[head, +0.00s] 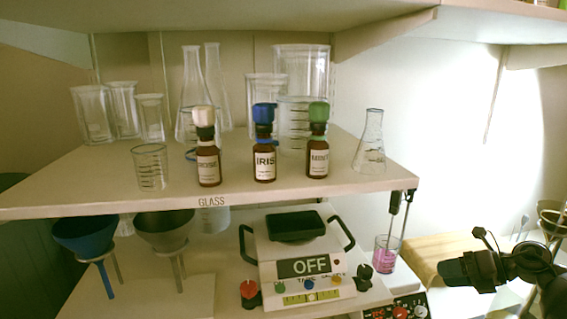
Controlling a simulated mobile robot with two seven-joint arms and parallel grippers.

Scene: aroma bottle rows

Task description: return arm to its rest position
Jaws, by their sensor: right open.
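My right gripper (464,253) is at the lower right of the head view, dark, with its arm coming in from the right edge. It is open, with nothing visible between its fingers. It is apart from the bottles, below and to the right of the shelf. Three brown bottles stand upright in a row on the shelf: one with a white cap (208,160), one with a blue cap labelled IRIS (264,155) and one with a green cap (317,152). My left gripper is not in view.
The shelf (90,195) also holds clear beakers (151,168) and flasks (370,150). A wooden block (430,250) lies behind my right gripper.

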